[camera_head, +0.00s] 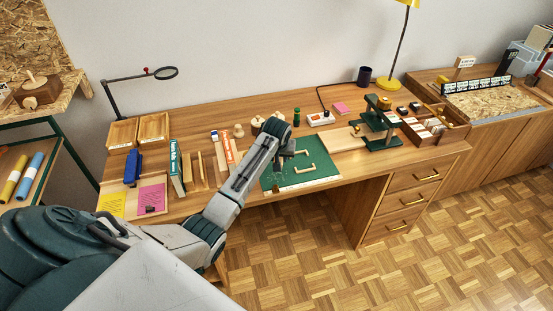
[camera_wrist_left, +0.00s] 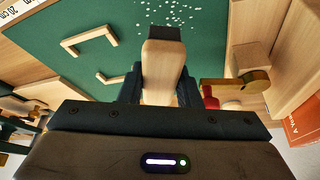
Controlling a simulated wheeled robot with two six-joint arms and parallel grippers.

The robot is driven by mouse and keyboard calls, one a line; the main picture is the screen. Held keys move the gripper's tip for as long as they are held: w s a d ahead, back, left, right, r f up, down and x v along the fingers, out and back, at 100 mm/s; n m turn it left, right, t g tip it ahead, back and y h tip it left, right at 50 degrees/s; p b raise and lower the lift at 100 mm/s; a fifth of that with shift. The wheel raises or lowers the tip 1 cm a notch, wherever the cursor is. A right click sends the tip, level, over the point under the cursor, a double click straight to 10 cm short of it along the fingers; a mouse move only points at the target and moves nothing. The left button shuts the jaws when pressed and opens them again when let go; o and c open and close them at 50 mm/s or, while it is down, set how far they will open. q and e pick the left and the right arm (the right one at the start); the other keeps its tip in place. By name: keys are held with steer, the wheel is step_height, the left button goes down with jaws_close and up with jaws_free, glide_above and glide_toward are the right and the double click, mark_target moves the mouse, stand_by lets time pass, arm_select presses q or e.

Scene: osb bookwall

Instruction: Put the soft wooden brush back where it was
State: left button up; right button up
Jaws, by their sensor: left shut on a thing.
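My left gripper (camera_wrist_left: 160,85) is shut on the wooden brush (camera_wrist_left: 162,62), whose pale handle stands between the fingers in the left wrist view. Its dark bristle end (camera_wrist_left: 165,33) points away from the gripper, over the green cutting mat (camera_wrist_left: 110,25). White specks (camera_wrist_left: 165,12) lie on the mat just beyond the bristles. In the head view my left gripper (camera_head: 280,163) is over the left part of the green mat (camera_head: 325,179), and the brush is hard to make out there. I cannot tell whether the bristles touch the mat. My right gripper is not in view.
Two pale wooden bracket-shaped pieces (camera_wrist_left: 88,40) lie on the mat. A wooden piece with a red part (camera_wrist_left: 235,88) and a wooden block (camera_wrist_left: 252,62) stand close by. Books (camera_head: 177,165) stand left of my forearm; a dark green stand (camera_head: 380,125) is at the right.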

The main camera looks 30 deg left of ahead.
arm_select(q)
steer(key=shift+w+a+f, duration=0.1)
steer(key=shift+w+a, duration=0.25)
steer(key=shift+a, duration=0.35)
steer(key=shift+f+p, duration=0.65)
steer(key=shift+f, duration=1.1)
steer(key=o, duration=0.7)
steer(key=shift+f, duration=0.1)
steer(key=b+v, duration=0.1)
steer(key=v, duration=1.1)
steer(key=shift+d, duration=0.1)
